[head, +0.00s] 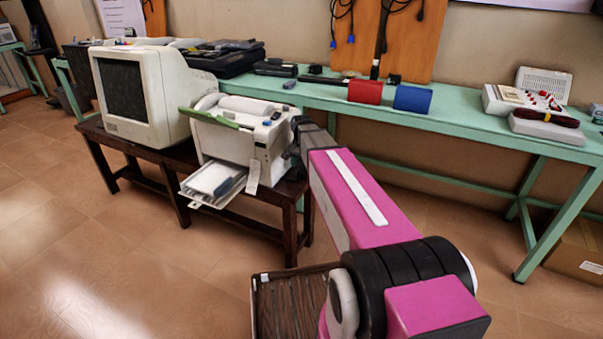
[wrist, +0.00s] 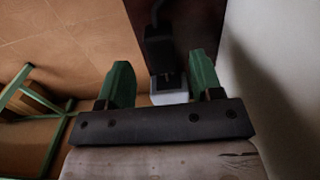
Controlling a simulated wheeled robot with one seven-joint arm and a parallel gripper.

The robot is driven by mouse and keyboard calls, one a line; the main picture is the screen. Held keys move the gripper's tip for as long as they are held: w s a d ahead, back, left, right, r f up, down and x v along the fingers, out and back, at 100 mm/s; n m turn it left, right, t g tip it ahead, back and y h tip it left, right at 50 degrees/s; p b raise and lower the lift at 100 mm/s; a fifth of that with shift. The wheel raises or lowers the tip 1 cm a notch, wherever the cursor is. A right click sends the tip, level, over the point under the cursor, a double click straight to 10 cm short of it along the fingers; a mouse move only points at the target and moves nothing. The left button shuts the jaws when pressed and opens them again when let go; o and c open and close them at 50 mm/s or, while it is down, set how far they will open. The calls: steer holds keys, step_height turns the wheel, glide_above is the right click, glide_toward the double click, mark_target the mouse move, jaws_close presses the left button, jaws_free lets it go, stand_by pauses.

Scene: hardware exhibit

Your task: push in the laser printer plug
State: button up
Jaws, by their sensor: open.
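The white laser printer (head: 238,135) sits on a dark wooden bench, with its front tray pulled out. My gripper (wrist: 160,62) is at the printer's right side; in the head view my arm mostly hides it. In the wrist view its two green fingers are apart and nothing is gripped. A black plug (wrist: 158,46) with a cord lies between and beyond the fingers. Its end points at a small white socket block (wrist: 169,96) nearer the gripper's bar. The end looks dark and narrow there; I cannot tell how deep it sits. The plug is not distinguishable in the head view.
A pale upright surface (wrist: 275,95) stands close to the right finger in the wrist view. An old monitor (head: 140,95) is left of the printer. A green table (head: 440,118) with devices runs behind. The tiled floor at left is clear.

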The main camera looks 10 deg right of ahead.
mark_target(302, 171)
steer(key=shift+f, duration=2.25)
